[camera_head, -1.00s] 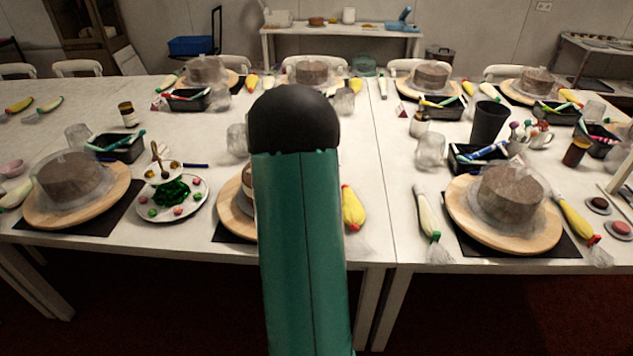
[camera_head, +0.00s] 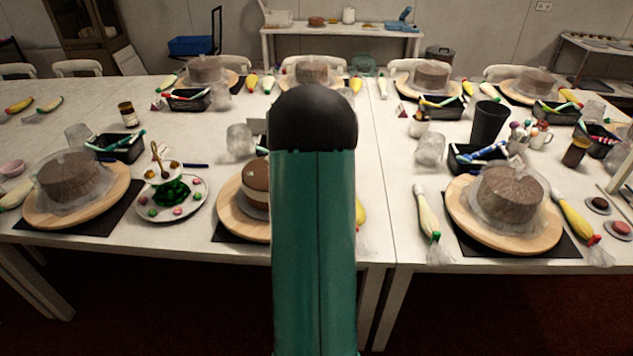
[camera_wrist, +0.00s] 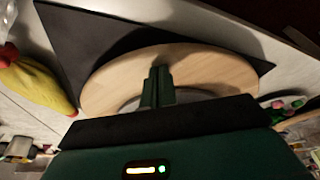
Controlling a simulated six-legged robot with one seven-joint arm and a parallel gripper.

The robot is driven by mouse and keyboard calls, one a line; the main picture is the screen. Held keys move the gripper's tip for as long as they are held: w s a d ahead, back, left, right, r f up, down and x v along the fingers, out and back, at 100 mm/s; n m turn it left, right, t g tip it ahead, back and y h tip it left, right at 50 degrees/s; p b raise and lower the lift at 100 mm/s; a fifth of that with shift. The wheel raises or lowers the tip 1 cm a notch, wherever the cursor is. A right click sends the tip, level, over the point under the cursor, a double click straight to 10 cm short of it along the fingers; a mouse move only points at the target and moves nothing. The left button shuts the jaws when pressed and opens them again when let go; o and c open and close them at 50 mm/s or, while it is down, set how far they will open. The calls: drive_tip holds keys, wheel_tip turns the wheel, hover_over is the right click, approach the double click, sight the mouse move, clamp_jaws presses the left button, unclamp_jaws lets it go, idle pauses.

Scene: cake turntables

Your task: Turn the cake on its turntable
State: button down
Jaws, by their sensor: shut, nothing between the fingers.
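The turntable (camera_head: 230,210) is a round wooden disc on a black mat, at the near edge of the table in the head view. A brown cake with a pale band (camera_head: 257,183) stands on it, its right part hidden behind my green arm. In the wrist view the turntable (camera_wrist: 210,68) fills the middle. My gripper (camera_wrist: 157,72) shows there with its two fingers together, over the disc, with nothing between them. I cannot tell whether the fingertips touch the disc. The cake is hidden behind the gripper body in the wrist view. My arm hides the gripper in the head view.
A yellow piping bag (camera_wrist: 38,82) lies beside the mat (camera_wrist: 85,38). A plate with green and pink pieces (camera_head: 152,212) stands left of the turntable. Other wrapped cakes on turntables stand left (camera_head: 72,178) and right (camera_head: 511,195).

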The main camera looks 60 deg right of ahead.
drive_tip(key=shift+s+d, duration=0.6)
drive_tip(key=shift+d, duration=0.1)
drive_tip(key=shift+r, duration=1.4)
drive_tip(key=shift+r, duration=3)
